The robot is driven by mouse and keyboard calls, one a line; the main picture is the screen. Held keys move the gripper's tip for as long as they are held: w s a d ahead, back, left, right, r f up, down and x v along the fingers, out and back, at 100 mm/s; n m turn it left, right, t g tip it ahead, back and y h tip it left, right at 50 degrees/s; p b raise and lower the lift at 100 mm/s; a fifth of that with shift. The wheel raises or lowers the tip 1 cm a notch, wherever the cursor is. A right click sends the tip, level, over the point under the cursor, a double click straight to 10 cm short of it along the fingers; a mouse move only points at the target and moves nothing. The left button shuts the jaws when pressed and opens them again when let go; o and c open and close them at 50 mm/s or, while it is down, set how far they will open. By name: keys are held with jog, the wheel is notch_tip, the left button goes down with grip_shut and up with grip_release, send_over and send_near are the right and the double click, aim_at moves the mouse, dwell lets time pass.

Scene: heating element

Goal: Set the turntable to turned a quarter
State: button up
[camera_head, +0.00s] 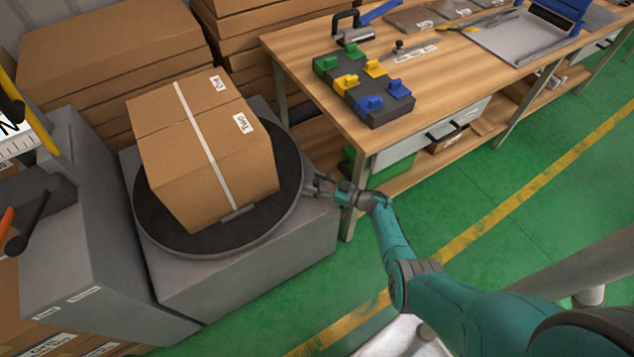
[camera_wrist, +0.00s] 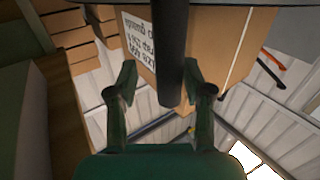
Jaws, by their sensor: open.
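The turntable (camera_head: 160,222) is a round black disc with a grey rim on a grey pedestal (camera_head: 240,272). A taped cardboard box (camera_head: 190,160) sits on it, with white labels on its top and upper right edge. A small grey bar (camera_head: 238,213) lies at the foot of the box's front side. My gripper (camera_head: 313,186) is at the right edge of the disc. In the wrist view my gripper (camera_wrist: 158,82) has its fingers apart, with a dark bar (camera_wrist: 170,50) showing between them. I cannot tell whether they touch it. The box (camera_wrist: 215,45) shows behind.
A wooden workbench (camera_head: 300,50) stands right of the turntable, with a dark block (camera_head: 365,95) carrying coloured clips. Stacked cardboard (camera_head: 110,50) is behind. A grey cabinet (camera_head: 70,240) stands at the left. Green floor (camera_head: 480,200) is clear in front of the bench.

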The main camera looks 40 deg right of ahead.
jog(key=v, duration=1.1)
jog(key=shift+s+d, duration=0.25)
jog(key=shift+s, duration=0.1)
jog(key=s+a+r+m+t+h, duration=0.1)
jog(key=s+a+r+t+h, duration=0.15)
jog(key=s+a, duration=0.5)
jog(key=s+a+r+m+t+h, duration=0.25)
jog(key=s+a+h, duration=0.2)
jog(key=a, duration=0.65)
jog(key=s+a+r+m+g+h, duration=0.1)
jog(key=s+a+r+g, duration=0.1)
jog(key=s+r, duration=0.9)
jog(key=s+a+r+m+g+h, duration=0.1)
jog(key=s+a+r+g, duration=0.2)
jog(key=s+r, duration=0.8)
jog(key=s, duration=0.3)
jog(key=shift+r+g, duration=0.2)
jog(key=shift+g, duration=0.2)
